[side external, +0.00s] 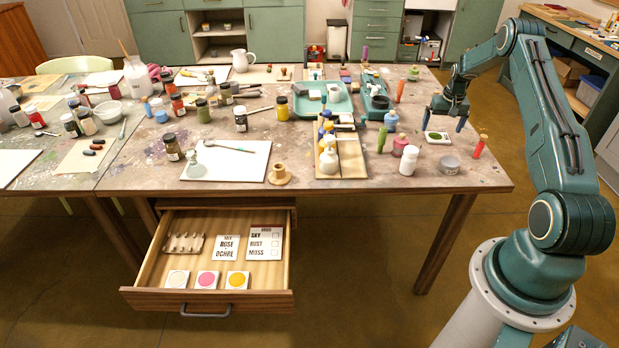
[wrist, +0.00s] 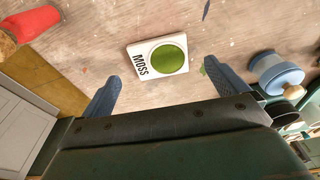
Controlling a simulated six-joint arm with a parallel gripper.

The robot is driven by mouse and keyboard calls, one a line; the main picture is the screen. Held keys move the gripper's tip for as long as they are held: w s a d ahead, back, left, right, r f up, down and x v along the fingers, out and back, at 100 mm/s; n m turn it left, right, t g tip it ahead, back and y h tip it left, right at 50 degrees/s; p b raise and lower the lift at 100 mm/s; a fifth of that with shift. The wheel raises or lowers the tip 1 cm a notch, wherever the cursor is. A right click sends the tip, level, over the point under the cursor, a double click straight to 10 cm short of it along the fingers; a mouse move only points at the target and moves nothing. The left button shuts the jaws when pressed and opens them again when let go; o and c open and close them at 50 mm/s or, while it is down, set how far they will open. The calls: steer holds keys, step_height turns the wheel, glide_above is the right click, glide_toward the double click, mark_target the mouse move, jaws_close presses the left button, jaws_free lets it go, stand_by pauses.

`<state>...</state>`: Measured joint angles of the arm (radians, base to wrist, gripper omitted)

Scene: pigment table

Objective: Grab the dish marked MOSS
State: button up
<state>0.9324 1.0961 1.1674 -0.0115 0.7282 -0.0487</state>
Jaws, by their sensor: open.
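The MOSS dish (wrist: 143,64) is a white square tile with a round well of green pigment, its label along the left edge in the wrist view. It lies flat on the table and also shows in the side external view (side external: 437,138). My gripper (side external: 444,120) is open, with its two blue fingers pointing down above the dish. In the wrist view my gripper (wrist: 158,82) has one finger on each side of the dish, apart from it, with nothing between the fingers touching it.
A blue bottle (wrist: 277,73) is right of my fingers in the wrist view. The open drawer (side external: 282,262) holds pink, yellow and white dishes and cards.

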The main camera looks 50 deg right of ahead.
mark_target(438, 136)
steer(key=shift+w+d+f, duration=0.1)
steer(key=shift+w+f, duration=0.05)
steer(key=shift+f, duration=1.45)
steer(key=c, duration=1.1)
step_height(438, 136, up, 20)
steer(key=shift+r, duration=0.1)
